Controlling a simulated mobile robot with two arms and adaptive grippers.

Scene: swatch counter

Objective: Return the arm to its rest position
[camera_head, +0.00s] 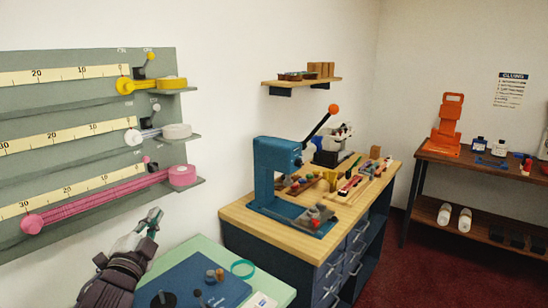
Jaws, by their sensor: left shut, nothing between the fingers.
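My left arm comes in from the bottom left. Its left gripper (150,218) is shut and empty, held up in front of the lower part of the grey-green wall board (90,128) and near the left edge of the pale green table (205,248). It appears apart from the things on the table. My right gripper is out of view.
A blue mat (196,282) with small pegs and a teal ring (243,269) lie on the green table. A wooden workbench (262,228) carries a blue lever press (275,172). Dark red floor (405,265) is open at the right, before a brown shelf table (470,160).

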